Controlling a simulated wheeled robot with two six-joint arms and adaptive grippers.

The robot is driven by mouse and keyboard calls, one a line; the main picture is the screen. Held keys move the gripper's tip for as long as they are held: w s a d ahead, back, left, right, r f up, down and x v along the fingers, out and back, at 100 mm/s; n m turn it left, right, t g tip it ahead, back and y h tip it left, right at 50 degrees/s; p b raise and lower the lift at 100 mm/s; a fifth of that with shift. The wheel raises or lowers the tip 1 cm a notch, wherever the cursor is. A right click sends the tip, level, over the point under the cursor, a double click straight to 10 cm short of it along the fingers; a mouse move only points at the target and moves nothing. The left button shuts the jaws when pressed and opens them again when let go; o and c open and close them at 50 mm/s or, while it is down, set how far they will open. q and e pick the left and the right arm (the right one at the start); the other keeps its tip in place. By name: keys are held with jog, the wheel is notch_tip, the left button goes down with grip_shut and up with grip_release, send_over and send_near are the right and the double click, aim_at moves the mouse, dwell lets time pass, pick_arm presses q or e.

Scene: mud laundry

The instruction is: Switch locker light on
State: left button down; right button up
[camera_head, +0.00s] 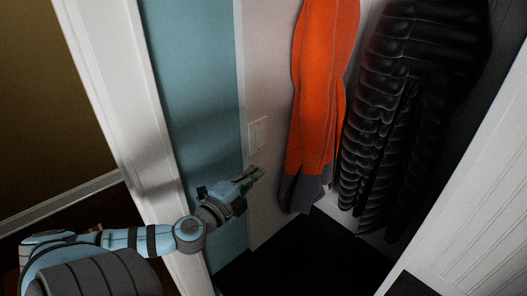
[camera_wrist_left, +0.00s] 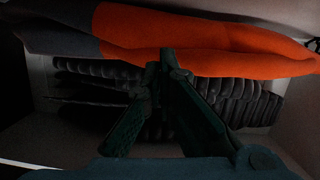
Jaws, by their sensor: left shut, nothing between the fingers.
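A white light switch plate (camera_head: 258,135) is on the pale side wall of the locker, left of the hanging coats. It shows a rocker in its middle; whether it is on or off I cannot tell. My left gripper (camera_head: 258,172) is shut and empty, just below the switch plate and apart from it in the picture. In the left wrist view my left gripper (camera_wrist_left: 166,55) points toward the coats with its fingertips together. The switch does not show in that view. My right gripper is not in view.
An orange and grey jacket (camera_head: 322,90) and a black puffer coat (camera_head: 400,100) hang right of the switch. White door trim (camera_head: 115,80) and a teal wall strip (camera_head: 195,75) stand at left. A white panelled wall (camera_head: 475,190) bounds the right. The locker floor is dark.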

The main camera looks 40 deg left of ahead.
aim_at(260, 138)
pick_arm(q)
jog(key=w+a, duration=0.5)
jog(key=w, duration=0.5)
jog(key=shift+a+f, duration=0.25)
jog(key=shift+f, duration=0.15)
jog(key=shift+b, duration=0.3)
